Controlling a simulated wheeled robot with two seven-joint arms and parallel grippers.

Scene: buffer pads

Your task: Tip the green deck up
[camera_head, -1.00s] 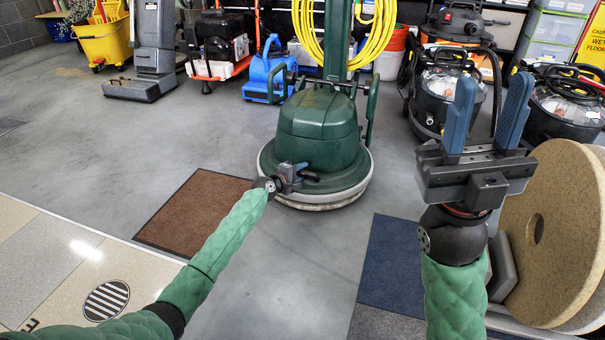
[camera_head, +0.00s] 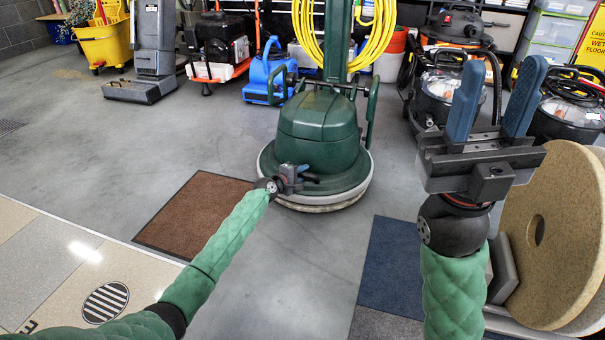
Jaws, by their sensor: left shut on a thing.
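The green deck (camera_head: 318,139) is the domed body of a floor machine. It stands upright on the grey floor in the middle of the view, with a pale round skirt (camera_head: 349,190) and a pad edge low at its base. Its green handle column (camera_head: 337,45) rises behind it. My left gripper (camera_head: 303,177) is shut at the deck's front lower edge, on a small dark grip there; its fingertips are partly hidden. My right gripper (camera_head: 496,105) is raised at the right, open and empty, with its blue fingers pointing up, apart from the deck.
Large tan round pads (camera_head: 558,232) stand at the right, close to my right arm. A brown mat (camera_head: 194,213) and a blue mat (camera_head: 393,268) lie on the floor. Vacuums, a blue blower (camera_head: 266,75) and a yellow bucket (camera_head: 104,42) line the back.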

